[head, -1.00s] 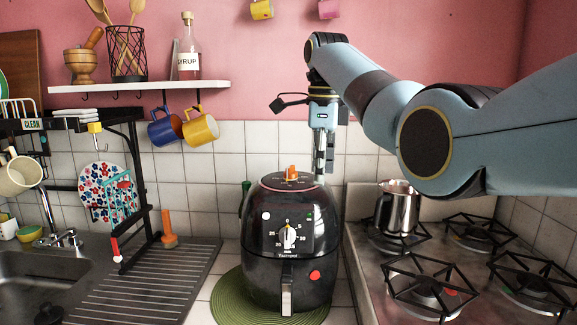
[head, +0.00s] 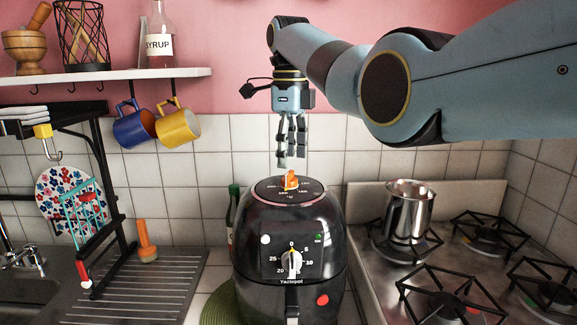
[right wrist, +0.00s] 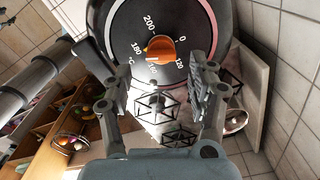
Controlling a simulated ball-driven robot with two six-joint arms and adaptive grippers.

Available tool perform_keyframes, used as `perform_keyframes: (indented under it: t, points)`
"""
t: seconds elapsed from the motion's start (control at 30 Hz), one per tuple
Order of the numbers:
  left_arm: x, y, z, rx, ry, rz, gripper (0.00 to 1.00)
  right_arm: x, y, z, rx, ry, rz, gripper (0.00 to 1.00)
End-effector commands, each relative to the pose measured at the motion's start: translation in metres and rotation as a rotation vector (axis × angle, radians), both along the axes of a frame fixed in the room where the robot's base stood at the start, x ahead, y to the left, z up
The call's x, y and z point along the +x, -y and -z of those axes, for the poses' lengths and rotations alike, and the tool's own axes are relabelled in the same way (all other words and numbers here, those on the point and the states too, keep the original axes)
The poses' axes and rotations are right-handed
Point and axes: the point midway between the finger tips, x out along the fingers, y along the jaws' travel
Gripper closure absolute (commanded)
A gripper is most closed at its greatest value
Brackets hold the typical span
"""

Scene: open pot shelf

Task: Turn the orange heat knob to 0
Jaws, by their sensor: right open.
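The orange heat knob (head: 290,180) sits on top of the black air fryer (head: 262,225). In the right wrist view the knob (right wrist: 160,49) stands on a black dial with numbers including 200, 180, 120 and 0; its orange end points away from the 0. My right gripper (head: 291,160) hangs pointing down just above the knob in the head view. In the right wrist view its fingers (right wrist: 165,92) are apart with nothing between them, and the knob lies beyond the tips. My left gripper is not in view.
A steel pot (head: 408,212) stands on the gas stove (head: 365,270) to the right. A dark green bottle (head: 233,205) is close behind the fryer's left side. A dish rack (head: 105,165) and blue and yellow mugs (head: 178,127) are to the left. A green mat (head: 215,305) lies under the fryer.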

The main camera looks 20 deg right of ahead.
Motion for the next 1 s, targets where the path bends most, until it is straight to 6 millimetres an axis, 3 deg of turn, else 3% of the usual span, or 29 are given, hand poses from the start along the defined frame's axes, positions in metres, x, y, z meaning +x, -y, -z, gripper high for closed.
perform_keyframes:
  t: [0.17,0.3,0.43,0.63,1.0]
  points:
    - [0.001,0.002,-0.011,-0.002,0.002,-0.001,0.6,0.0,0.0,0.03,0.0,-0.003,0.0,0.41]
    - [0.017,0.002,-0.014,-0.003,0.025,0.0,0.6,0.0,0.0,0.043,0.0,0.0,-0.001,0.41]
    - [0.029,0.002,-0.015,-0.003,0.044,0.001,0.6,0.0,0.0,0.047,0.0,0.0,-0.001,0.41]
    - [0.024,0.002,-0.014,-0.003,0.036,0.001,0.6,0.0,0.0,0.048,0.001,0.001,-0.001,0.41]
    - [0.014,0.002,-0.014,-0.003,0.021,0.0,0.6,0.0,0.0,0.047,0.0,0.001,-0.001,0.9]
